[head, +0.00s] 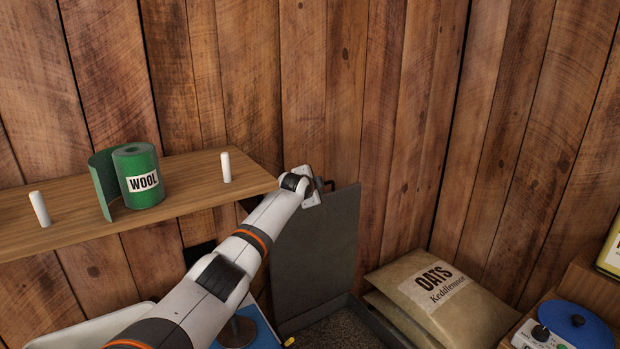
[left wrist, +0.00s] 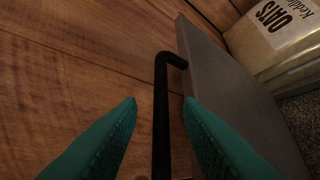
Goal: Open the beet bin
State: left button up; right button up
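The grey lid (head: 318,250) of the bin stands raised, nearly upright, close to the plank wall. Below it the bin (head: 352,312) is open, with dark grainy contents partly visible at the bottom edge of the head view. No beet label shows. The lid's black bar handle (head: 328,185) is at its upper edge. In the left wrist view the handle (left wrist: 161,110) runs between the two teal fingers of my left gripper (left wrist: 160,106). The fingers are apart, with gaps on both sides of the bar. My right gripper is in neither view.
A wooden shelf (head: 90,232) with a green wool roll (head: 140,178) and white pegs is left of the lid. Oats sacks (head: 455,300) lie right of the bin. A blue-topped scale (head: 575,322) stands at the lower right. The plank wall is close behind the lid.

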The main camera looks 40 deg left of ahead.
pick_arm(q)
jog(key=shift+b+v, duration=0.35)
jog(key=shift+v, duration=1.95)
jog(key=shift+f, duration=0.1)
